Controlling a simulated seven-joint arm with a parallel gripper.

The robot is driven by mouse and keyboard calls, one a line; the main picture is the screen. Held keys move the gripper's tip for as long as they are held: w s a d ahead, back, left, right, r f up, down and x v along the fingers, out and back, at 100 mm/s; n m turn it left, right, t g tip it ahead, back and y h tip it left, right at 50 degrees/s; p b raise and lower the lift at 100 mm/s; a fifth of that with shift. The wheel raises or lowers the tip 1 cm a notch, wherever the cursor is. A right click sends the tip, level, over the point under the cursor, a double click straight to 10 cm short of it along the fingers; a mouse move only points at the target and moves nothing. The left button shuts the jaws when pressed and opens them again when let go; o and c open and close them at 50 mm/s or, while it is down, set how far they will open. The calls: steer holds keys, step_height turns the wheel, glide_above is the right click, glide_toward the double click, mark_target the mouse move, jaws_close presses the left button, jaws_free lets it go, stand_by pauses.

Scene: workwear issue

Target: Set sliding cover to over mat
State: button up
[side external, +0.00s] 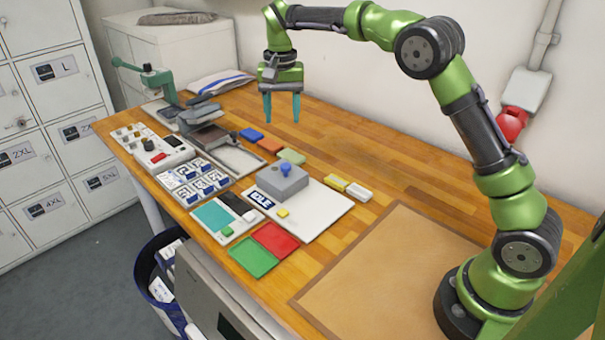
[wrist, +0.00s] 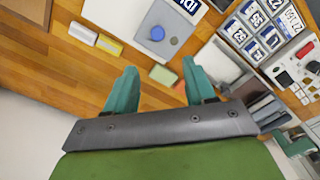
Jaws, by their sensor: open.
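The likely sliding cover is a grey block (side external: 283,182) with a round blue knob (side external: 286,169) on top. It sits on a white board (side external: 325,208) beside a dark blue label reading IDLE and a small yellow block. The grey block also shows at the top of the wrist view (wrist: 151,42). No mat is clearly marked; a flat teal panel (side external: 213,216) lies on a white plate to the left, and I cannot tell whether it is the mat. My gripper (side external: 282,118) is open and empty, raised above the back of the table, apart from the block.
Green (side external: 252,258) and red (side external: 276,240) trays lie at the front edge. Yellow (side external: 335,183) and white (side external: 359,192) blocks stand behind the board. Numbered tiles (side external: 194,180), a control box (side external: 155,149) and a green-handled press (side external: 157,82) fill the left. The back right wood is clear.

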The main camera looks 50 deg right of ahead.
steer(key=shift+r, duration=1.7)
steer(key=shift+w, duration=0.1)
steer(key=s+a+n+t+y, duration=0.1)
steer(key=s+a+n+t, duration=0.1)
steer(key=s, duration=1.2)
steer(key=s+a+n+t+y, duration=0.1)
steer(key=s+n+t, duration=0.2)
steer(key=s, duration=1.2)
steer(key=shift+a+r+t, duration=0.3)
steer(key=shift+a+t, duration=0.1)
steer(key=shift+t, duration=0.7)
